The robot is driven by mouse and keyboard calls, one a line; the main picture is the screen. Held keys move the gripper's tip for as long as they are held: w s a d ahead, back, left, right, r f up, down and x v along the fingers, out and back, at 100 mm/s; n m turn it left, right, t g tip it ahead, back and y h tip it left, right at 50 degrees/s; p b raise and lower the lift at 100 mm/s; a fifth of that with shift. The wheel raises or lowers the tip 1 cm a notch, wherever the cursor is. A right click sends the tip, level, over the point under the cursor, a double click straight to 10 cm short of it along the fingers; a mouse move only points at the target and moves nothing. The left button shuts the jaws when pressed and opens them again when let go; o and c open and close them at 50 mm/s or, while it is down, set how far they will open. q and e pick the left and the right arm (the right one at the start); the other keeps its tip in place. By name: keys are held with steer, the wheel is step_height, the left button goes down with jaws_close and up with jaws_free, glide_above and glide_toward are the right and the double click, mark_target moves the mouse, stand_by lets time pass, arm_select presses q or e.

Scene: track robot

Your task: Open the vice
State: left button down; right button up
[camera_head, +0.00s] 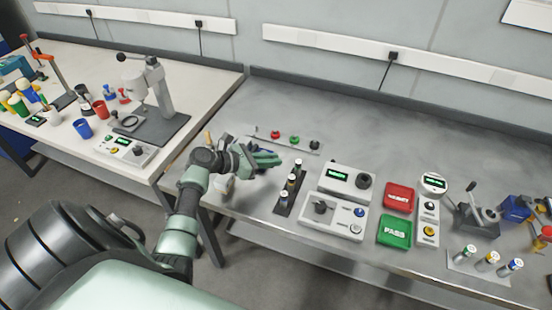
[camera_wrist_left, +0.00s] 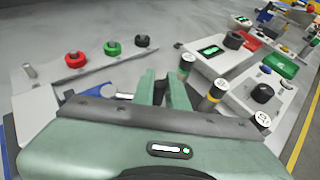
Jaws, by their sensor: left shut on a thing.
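My left gripper (camera_head: 262,160) reaches over the left front part of the grey bench. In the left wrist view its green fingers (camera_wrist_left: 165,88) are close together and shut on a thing. A short pale bar (camera_wrist_left: 124,96) shows just left of the fingers, seemingly the vice handle; most of it is hidden. A blue part (camera_wrist_left: 10,146) shows at the lower left edge of the left wrist view, perhaps the vice body. My gripper hides most of this spot in the head view, so the jaw opening cannot be seen. My right gripper is not in view.
A strip with red (camera_head: 275,134), green and black knobs lies just behind the gripper. A dark rack of cylinders (camera_head: 290,186) and a control box (camera_head: 334,214) stand to its right. An arbor press (camera_head: 150,95) stands on the left table. The bench's back middle is clear.

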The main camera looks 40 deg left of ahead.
arm_select(q)
steer(key=m+g+h+b, duration=0.1)
steer(key=s+a+m+g+h, duration=0.1)
steer(key=m, duration=0.1)
steer(key=shift+s+a+f+h+b, duration=0.1)
steer(key=shift+a+h+b, duration=0.05)
steer(key=shift+h+b, duration=0.25)
steer(key=m+g+h+b, duration=0.1)
steer(key=m+g+b, duration=0.1)
steer(key=s+a+m+g+h+b, duration=0.1)
steer(key=m+g+b, duration=0.1)
steer(key=b, duration=0.1)
steer(key=a+m+g+h+b, duration=0.1)
steer(key=b, duration=0.2)
steer(key=shift+s+a+f+m+g+h, duration=0.1)
steer(key=shift+s+a+m+g+h, duration=0.15)
steer(key=shift+s+m+g+h, duration=0.15)
steer(key=shift+a+r+m+g+b, duration=0.2)
steer(key=shift+m+g+b, duration=0.35)
steer(key=shift+b, duration=0.55)
steer(key=c, duration=1.4)
jaws_free()
steer(key=shift+r, duration=0.1)
